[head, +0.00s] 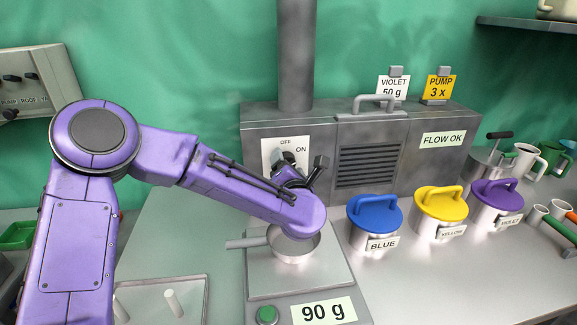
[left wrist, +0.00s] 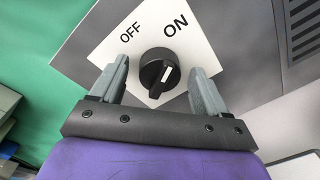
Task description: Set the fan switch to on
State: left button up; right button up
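The fan switch is a black round knob (left wrist: 158,72) on a white plate (left wrist: 195,48) marked OFF and ON. A short white mark shows on the knob's face, slanting up to the right; I cannot tell surely which label it points at. In the head view the plate (head: 268,150) is on the front of the grey metal housing (head: 250,127), with the knob partly hidden by my arm. My left gripper (left wrist: 160,68) is open, one finger on each side of the knob, with gaps visible in the left wrist view. My right gripper is not in view.
Blue (head: 374,214), yellow (head: 440,203) and violet (head: 497,195) lidded pots stand right of my left arm. A pan (head: 293,247) sits below the forearm on a scale (head: 262,279) reading 90 g. A FLOW OK sign (head: 443,139) is on the housing.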

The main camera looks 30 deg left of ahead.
pick_arm(q)
jog(key=b+v, duration=0.3)
jog(key=v, duration=0.7)
jog(key=shift+s, duration=0.25)
jog(key=shift+f, duration=0.1)
